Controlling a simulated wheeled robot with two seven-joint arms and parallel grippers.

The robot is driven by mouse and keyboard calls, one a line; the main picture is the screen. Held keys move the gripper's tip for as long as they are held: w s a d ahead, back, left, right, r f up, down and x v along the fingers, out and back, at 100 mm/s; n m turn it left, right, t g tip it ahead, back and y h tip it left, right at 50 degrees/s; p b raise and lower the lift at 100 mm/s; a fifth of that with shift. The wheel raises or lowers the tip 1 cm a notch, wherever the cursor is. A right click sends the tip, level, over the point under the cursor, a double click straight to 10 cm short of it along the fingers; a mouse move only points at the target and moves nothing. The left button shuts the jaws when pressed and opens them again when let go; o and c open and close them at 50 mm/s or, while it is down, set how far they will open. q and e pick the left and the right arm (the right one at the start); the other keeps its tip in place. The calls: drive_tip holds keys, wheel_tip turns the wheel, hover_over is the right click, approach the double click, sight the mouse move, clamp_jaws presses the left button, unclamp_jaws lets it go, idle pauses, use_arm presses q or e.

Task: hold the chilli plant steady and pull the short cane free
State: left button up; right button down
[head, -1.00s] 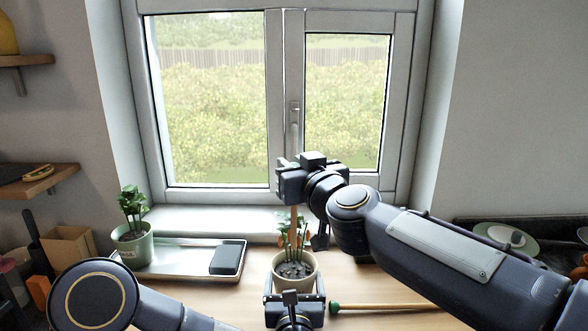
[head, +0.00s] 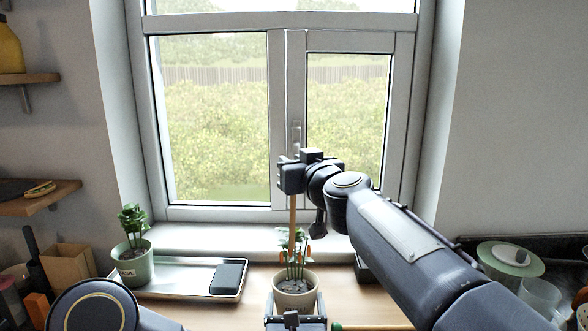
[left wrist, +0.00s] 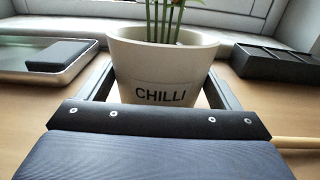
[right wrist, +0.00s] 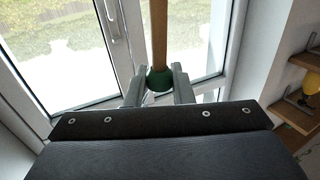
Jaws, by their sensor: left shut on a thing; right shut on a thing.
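The chilli plant (head: 290,246) stands upright in a cream pot (head: 296,297); the left wrist view shows its CHILLI label (left wrist: 160,93). My left gripper (head: 295,314) is shut on this pot, one finger on each side. My right gripper (head: 291,178) is above the plant, shut on the top end of the upright short cane (head: 292,213). In the right wrist view the cane's green cap (right wrist: 159,80) sits between the fingers. The cane's lower part is among the leaves and stems; I cannot tell whether its tip is in the soil.
Another cane (head: 372,328) lies on the worktop right of the pot. A tray (head: 180,283) with a dark block (head: 228,277) and a second potted plant (head: 132,250) are at left. A dark tray (left wrist: 272,62) stands behind the pot at right. The window (head: 215,120) is behind.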

use_arm(q)
drive_tip(key=shift+s+d+f, duration=0.1)
drive_tip(key=shift+c, duration=0.2)
use_arm(e)
drive_tip(key=shift+w+a+r, duration=0.1)
drive_tip(key=shift+w+r, duration=0.2)
drive_tip(key=shift+r, duration=0.35)
use_arm(q)
drive_tip(key=o, duration=1)
use_arm(e)
drive_tip(key=shift+f, duration=0.1)
